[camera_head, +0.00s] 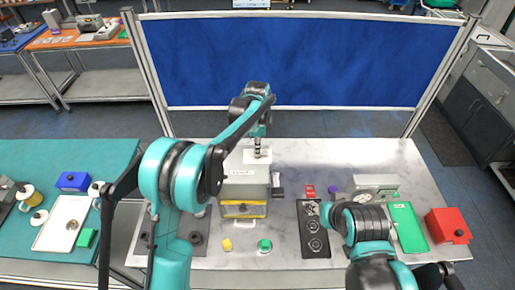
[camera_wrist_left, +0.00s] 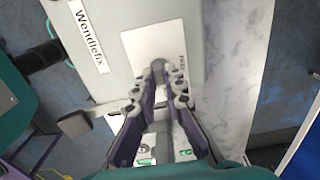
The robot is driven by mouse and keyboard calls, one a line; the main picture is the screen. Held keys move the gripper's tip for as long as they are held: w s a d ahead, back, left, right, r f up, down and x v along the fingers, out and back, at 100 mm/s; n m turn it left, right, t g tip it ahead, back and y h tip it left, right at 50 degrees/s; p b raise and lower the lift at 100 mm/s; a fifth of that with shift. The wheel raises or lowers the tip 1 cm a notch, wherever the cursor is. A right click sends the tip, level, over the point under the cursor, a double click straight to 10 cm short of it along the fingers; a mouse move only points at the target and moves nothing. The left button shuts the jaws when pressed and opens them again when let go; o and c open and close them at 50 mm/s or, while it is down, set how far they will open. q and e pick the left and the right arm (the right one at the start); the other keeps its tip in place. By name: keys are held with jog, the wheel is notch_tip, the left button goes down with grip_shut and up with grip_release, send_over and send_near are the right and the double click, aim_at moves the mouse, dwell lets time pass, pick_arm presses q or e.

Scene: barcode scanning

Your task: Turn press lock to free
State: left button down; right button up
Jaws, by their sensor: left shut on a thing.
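The press (camera_head: 243,188) is a grey box-shaped machine with a yellow-edged lower part, standing on the marble-topped table. My left gripper (camera_head: 258,152) is over the top of the press. In the left wrist view, my left gripper (camera_wrist_left: 160,82) is shut on a small grey lock knob (camera_wrist_left: 158,65) on a white plate (camera_wrist_left: 146,45). Small lettering shows beside the knob, but only part of it is readable. The fingers cover much of the knob, so its exact setting cannot be told. My right arm shows at the lower right, but its gripper is not in view.
A blue partition (camera_head: 300,60) stands behind.

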pick_arm(q)
jog(key=n+b, duration=0.2)
jog(key=n, duration=0.1)
jog(key=shift+n, duration=0.3)
jog(key=n+b, duration=0.2)
jog(key=n, duration=0.3)
jog(key=n+b, duration=0.1)
jog(key=n, duration=0.4)
jog(key=shift+r+n+b, duration=0.1)
jog(key=shift+n+b, duration=0.45)
jog(key=shift+n, duration=1.65)
jog(key=c, duration=1.6)
grip_release()
